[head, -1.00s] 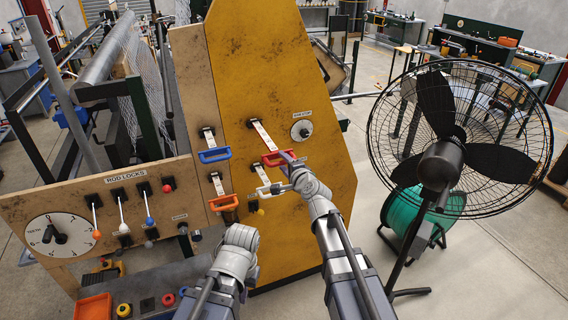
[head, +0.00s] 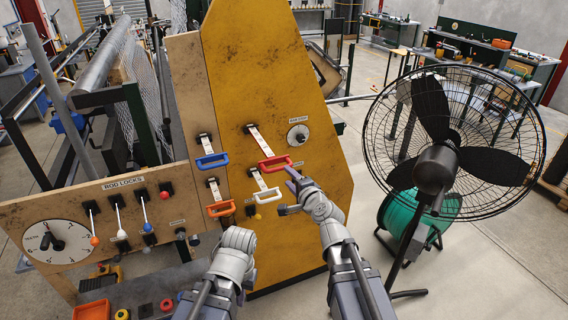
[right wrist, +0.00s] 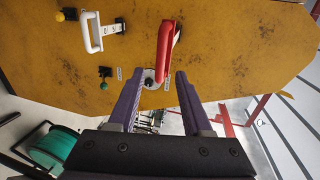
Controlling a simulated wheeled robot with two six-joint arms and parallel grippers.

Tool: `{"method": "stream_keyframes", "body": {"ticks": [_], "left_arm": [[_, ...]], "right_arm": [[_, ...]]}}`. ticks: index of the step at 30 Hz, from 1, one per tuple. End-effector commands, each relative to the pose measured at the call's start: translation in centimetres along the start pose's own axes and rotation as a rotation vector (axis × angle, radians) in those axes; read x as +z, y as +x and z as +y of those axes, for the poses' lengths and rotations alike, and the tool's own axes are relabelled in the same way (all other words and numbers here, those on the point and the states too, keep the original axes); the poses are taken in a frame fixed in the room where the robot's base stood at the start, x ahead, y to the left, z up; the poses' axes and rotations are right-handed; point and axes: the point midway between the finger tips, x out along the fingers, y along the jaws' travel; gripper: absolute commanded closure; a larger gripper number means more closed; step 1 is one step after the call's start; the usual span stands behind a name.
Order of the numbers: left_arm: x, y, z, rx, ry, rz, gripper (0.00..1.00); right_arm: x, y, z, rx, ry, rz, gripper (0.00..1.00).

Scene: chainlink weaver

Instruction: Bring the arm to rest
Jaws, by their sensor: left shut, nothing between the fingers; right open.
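My right gripper (head: 287,191) is open and empty in front of the yellow machine panel (head: 265,75). Its fingers (right wrist: 155,98) show in the right wrist view, apart, with the red handle (right wrist: 163,52) beyond their tips and nothing between them. In the head view the red handle (head: 275,162) is just above and left of the right fingers. The white handle (head: 266,195) is left of the right gripper. My left gripper (head: 238,242) is low in front of the panel, seen from behind, shut and empty; its fingertips are mostly hidden.
A blue handle (head: 212,160) and an orange handle (head: 221,208) are on the panel to the left. The rod-lock board (head: 75,205) with levers and dial is further left. A large black fan (head: 437,165) stands close to the right, in front of a green reel (head: 407,216).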

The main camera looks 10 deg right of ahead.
Motion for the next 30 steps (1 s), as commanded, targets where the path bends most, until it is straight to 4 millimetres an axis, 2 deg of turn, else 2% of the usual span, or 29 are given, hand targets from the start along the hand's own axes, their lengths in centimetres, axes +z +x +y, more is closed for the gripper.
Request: {"method": "stream_keyframes", "body": {"ticks": [4, 5, 8, 11, 12, 14, 15, 17, 18, 21, 24, 27, 30], "left_arm": [[0.0, 0.6, 0.1, 0.0, 0.0, 0.0, 1.0], [-0.1, 1.0, 0.1, 0.0, 0.0, 0.0, 1.0], [-0.2, 2.9, 0.3, 0.0, 0.001, 0.0, 1.0], [-0.3, 5.5, 0.5, -0.001, 0.002, 0.001, 1.0], [-0.4, 6.5, 0.6, -0.001, 0.002, 0.001, 1.0], [-0.5, 8.0, 0.7, -0.001, 0.003, 0.001, 1.0], [-0.6, 9.0, 0.8, -0.001, 0.004, 0.001, 1.0], [-0.7, 10.5, 1.0, -0.002, 0.005, 0.002, 1.0], [-0.7, 11.6, 1.1, -0.002, 0.005, 0.002, 1.0], [-0.9, 13.9, 1.3, -0.002, 0.006, 0.002, 1.0], [-1.0, 15.7, 1.4, -0.003, 0.007, 0.003, 1.0], [-1.1, 16.7, 1.5, -0.003, 0.008, 0.003, 1.0], [-1.1, 17.2, 1.6, -0.003, 0.008, 0.003, 1.0]], "right_arm": [[0.8, 0.1, 1.0, 0.018, -0.029, -0.021, 0.5], [1.4, 0.2, 1.7, 0.033, -0.052, -0.037, 0.5], [4.4, 0.3, 5.7, 0.116, -0.183, -0.13, 0.5], [8.4, -0.2, 11.7, 0.246, -0.385, -0.272, 0.5], [9.8, -0.8, 14.3, 0.305, -0.474, -0.334, 0.5], [11.6, -1.8, 18.2, 0.394, -0.606, -0.427, 0.5], [12.5, -2.7, 20.9, 0.456, -0.694, -0.49, 0.5], [13.6, -4.3, 24.8, 0.553, -0.824, -0.586, 0.5], [13.9, -5.5, 27.3, 0.619, -0.908, -0.648, 0.5], [14.1, -8.8, 32.6, 0.784, -1.095, -0.798, 0.5], [13.5, -11.9, 36.2, 0.935, -1.239, -0.922, 0.5], [12.7, -14.2, 38.0, 1.048, -1.327, -1.006, 0.5], [12.2, -15.5, 38.8, 1.117, -1.373, -1.053, 0.5]]}}
